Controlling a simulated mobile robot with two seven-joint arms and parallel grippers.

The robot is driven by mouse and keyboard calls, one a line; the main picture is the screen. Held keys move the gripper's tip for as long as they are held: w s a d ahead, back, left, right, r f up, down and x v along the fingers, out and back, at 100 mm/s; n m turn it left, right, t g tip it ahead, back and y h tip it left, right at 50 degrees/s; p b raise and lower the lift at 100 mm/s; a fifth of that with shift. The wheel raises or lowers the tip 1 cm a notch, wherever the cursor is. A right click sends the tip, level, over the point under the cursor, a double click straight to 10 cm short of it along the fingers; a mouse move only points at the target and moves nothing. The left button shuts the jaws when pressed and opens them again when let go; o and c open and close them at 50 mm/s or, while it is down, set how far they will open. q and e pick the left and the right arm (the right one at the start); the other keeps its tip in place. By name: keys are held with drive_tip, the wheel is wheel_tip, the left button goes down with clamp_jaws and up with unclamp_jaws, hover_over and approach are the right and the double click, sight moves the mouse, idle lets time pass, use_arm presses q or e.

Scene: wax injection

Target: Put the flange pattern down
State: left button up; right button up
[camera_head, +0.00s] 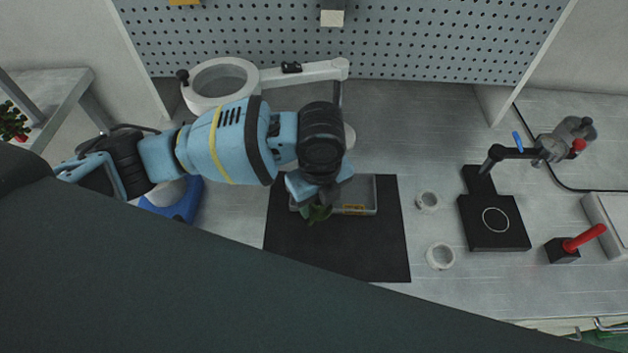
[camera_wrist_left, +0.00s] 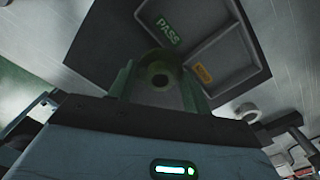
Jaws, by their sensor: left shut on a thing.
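My left gripper (camera_head: 318,198) comes in from the left, points down and is shut on the green flange pattern (camera_head: 319,214). In the left wrist view the flange pattern (camera_wrist_left: 160,82) is a green piece with a dark round hole, held in front of the gripper body. It overlaps the left part of the grey sorting tray (camera_head: 374,196) in the head view. The gap between pattern and tray cannot be told. The tray (camera_wrist_left: 228,22) has a divider, a green PASS label (camera_wrist_left: 168,32) and an orange label (camera_wrist_left: 203,74). The gripper hides part of the tray. My right gripper is not in view.
The tray lies on a black mat (camera_head: 390,250). Two small white cups (camera_head: 440,256) stand right of the mat. Further right are a black stand (camera_head: 493,222) and a red-handled tool (camera_head: 584,238). A white ring-shaped magnifier lamp (camera_head: 222,80) stands behind my arm.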

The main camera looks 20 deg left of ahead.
use_arm(q)
drive_tip(key=w+a, duration=0.1)
drive_tip(key=w, duration=0.1)
drive_tip(key=w+a, duration=0.1)
drive_tip(key=w, duration=0.1)
drive_tip(key=w+a, duration=0.1)
drive_tip(key=w, duration=0.1)
drive_tip(key=shift+w+f, duration=0.15)
drive_tip(key=shift+f, duration=0.15)
drive_tip(key=shift+w+a+f, duration=0.1)
drive_tip(key=shift+f, duration=1.65)
drive_tip(key=shift+f, duration=0.2)
drive_tip(key=o, duration=0.7)
drive_tip(key=shift+r, duration=0.1)
wheel_tip(320, 180, up, 12)
drive_tip(key=shift+r+p, duration=0.1)
drive_tip(key=shift+p, duration=0.2)
